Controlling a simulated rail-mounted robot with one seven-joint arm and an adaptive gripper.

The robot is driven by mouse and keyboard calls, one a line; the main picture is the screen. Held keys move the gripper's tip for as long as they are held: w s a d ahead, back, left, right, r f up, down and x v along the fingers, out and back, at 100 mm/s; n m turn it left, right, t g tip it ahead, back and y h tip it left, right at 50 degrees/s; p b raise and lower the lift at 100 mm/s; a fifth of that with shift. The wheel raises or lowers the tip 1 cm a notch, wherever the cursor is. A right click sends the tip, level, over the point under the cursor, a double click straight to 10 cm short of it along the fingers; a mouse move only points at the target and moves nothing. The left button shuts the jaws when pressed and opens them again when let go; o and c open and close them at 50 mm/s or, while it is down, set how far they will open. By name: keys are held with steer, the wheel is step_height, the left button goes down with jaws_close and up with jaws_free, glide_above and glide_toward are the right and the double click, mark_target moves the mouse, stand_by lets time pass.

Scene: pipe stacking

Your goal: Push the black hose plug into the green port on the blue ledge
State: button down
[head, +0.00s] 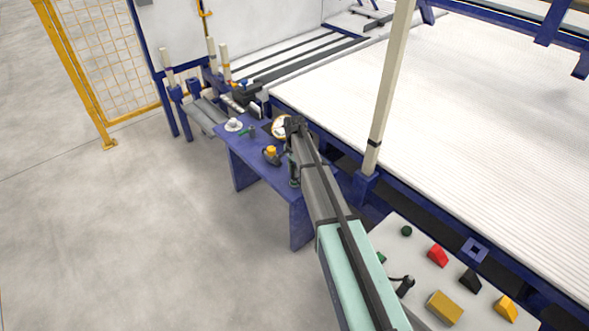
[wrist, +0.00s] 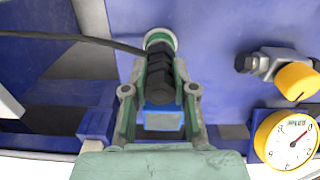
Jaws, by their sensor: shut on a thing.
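In the wrist view my gripper (wrist: 160,93) is shut on the black hose plug (wrist: 159,72), with one finger on each side of it. A dark hose (wrist: 75,38) runs off from the plug to the left. The plug's far end lies at the pale green ring of the port (wrist: 161,36) on the blue ledge (wrist: 215,40). The plug covers the port's middle, so I cannot tell how deep it sits. In the head view my gripper (head: 294,126) is over the blue ledge (head: 240,152); the plug and port are not clear there.
A valve with a yellow knob (wrist: 297,80) and a round yellow gauge (wrist: 287,138) are right of my gripper in the wrist view. A white post (head: 388,95) stands right of my arm. A panel (head: 425,262) with coloured blocks is near it. Open floor lies left.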

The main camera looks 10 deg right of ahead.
steer(key=shift+f, duration=0.2)
steer(key=c, duration=0.9)
jaws_free()
steer(key=shift+o, duration=0.2)
steer(key=shift+r, duration=0.15)
